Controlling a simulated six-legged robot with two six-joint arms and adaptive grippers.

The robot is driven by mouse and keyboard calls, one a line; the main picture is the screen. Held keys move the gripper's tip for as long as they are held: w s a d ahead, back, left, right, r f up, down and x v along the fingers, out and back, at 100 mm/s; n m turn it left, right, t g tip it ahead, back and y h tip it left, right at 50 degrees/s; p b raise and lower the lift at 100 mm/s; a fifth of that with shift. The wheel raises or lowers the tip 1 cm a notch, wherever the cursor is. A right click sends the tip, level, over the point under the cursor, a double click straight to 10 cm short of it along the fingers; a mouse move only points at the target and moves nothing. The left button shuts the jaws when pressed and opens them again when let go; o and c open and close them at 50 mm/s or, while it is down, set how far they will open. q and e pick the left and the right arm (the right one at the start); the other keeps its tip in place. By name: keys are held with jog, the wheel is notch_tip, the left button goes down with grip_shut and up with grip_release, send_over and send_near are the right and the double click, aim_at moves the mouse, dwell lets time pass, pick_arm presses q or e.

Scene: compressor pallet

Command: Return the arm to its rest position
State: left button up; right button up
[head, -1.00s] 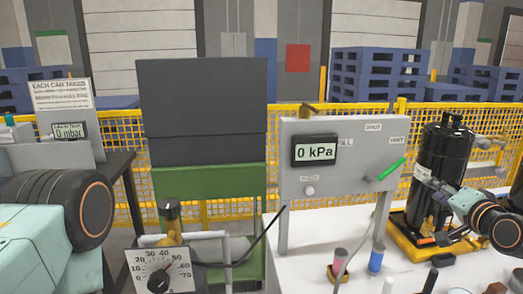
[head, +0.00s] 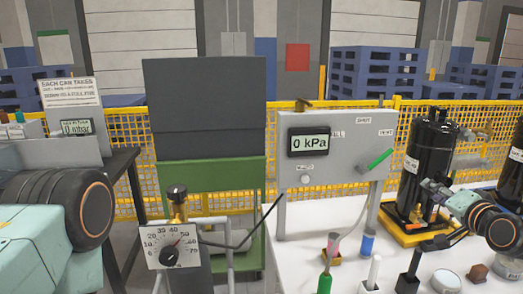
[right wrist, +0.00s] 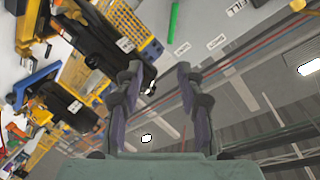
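My right arm enters the head view at the right edge. Its gripper (head: 432,188) is small there, in front of the black compressor (head: 428,160), and its fingertips are hard to make out. In the right wrist view the two fingers (right wrist: 160,78) stand apart with nothing between them. Past them a grey panel with a green handle (right wrist: 174,18) shows at the top. My left arm fills the lower left of the head view, and its gripper is out of view.
A grey panel (head: 345,165) reading 0 kPa stands on the white table (head: 320,250). Small bottles and tools, among them a green bottle (head: 325,283), occupy its near side. Yellow fencing (head: 225,203) runs behind.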

jog(key=s+a+f+n+g+b, duration=0.1)
jog(key=s+a+f+n+g, duration=0.15)
jog(key=s+a+f, duration=0.4)
jog(key=s+a+f+n+g+y+b, duration=0.1)
jog(key=s+a+f+g, duration=0.25)
jog(key=f, duration=0.55)
jog(key=s+a+f+n+g, duration=0.1)
jog(key=s+a+f+g, duration=0.1)
jog(key=s+a+f, duration=0.5)
pick_arm(q)
jog(key=f+b, duration=0.3)
jog(key=f, duration=0.2)
jog(key=shift+w+f+b, duration=0.2)
jog(key=shift+f+b, duration=0.15)
jog(key=shift+b, duration=0.05)
pick_arm(e)
jog(key=s+a+f+n+g, duration=0.1)
jog(key=s+f+g, duration=0.1)
jog(key=s+f, duration=0.3)
jog(key=s+a+f+n+g, duration=0.1)
jog(key=s+f+g, duration=0.2)
jog(key=s, duration=1)
jog(key=s+f+n+g+h, duration=0.1)
jog(key=s+f+n+g, duration=0.1)
jog(key=s+f, duration=0.7)
jog(key=shift+s+a+g, duration=0.4)
jog(key=shift+g, duration=0.1)
pick_arm(q)
jog(key=shift+c, duration=0.2)
